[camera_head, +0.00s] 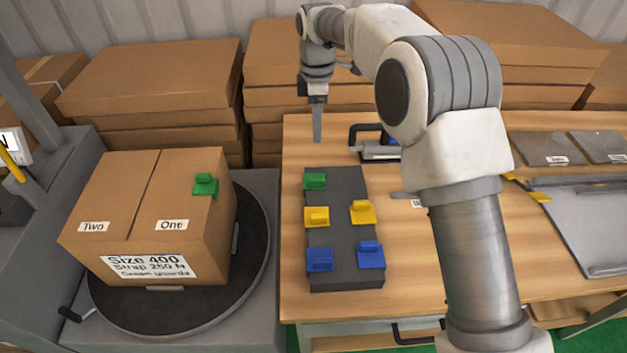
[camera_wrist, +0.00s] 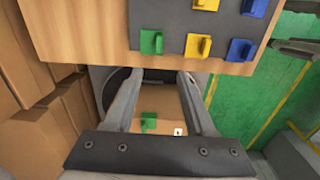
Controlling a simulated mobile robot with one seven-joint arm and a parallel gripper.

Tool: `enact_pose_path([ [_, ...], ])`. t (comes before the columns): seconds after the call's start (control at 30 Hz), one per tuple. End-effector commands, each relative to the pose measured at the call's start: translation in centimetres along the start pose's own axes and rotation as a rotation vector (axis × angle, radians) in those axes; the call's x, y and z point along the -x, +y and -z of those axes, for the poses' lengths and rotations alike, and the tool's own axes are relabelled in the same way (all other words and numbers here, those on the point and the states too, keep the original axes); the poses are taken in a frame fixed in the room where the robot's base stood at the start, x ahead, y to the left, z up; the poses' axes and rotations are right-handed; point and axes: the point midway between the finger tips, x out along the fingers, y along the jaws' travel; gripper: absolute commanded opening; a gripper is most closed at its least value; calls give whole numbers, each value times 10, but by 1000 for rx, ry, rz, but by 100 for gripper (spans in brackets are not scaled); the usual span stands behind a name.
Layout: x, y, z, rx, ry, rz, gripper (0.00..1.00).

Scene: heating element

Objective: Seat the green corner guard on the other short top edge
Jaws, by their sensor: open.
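One green corner guard (camera_head: 315,181) sits at the back left of the dark holder block (camera_head: 337,262) on the table. It also shows in the wrist view (camera_wrist: 151,42). Another green corner guard (camera_head: 205,185) sits on the right top edge of the cardboard box (camera_head: 130,190). The box's left top edge is bare, and its top has labels "Two" and "One". My gripper (camera_head: 317,138) hangs with fingers down near the table's back left corner, behind the block and apart from both green guards. In the wrist view its fingers (camera_wrist: 160,76) are spread with nothing between them.
Yellow guards (camera_head: 361,212) and blue guards (camera_head: 370,254) share the block. The box stands on a round turntable (camera_head: 255,270) left of the table (camera_head: 460,290). A strapping tool (camera_head: 378,150) lies behind the block. Stacked cartons (camera_head: 150,80) line the back. A grey post (camera_head: 40,80) stands left.

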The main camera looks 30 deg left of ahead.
Motion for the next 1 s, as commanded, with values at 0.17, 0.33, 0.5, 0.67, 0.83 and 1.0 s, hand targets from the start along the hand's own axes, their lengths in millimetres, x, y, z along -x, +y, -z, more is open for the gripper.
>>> enact_pose_path([
  [0.17,-20,1,4,18,-1,7,55],
  [0.33,-57,0,4,17,-3,9,55],
  [0.5,-93,0,4,16,-2,7,55],
  [0.67,-117,0,4,15,-1,7,55],
  [0.83,-127,1,4,14,0,4,55],
  [1.0,-147,2,7,16,-2,6,55],
])
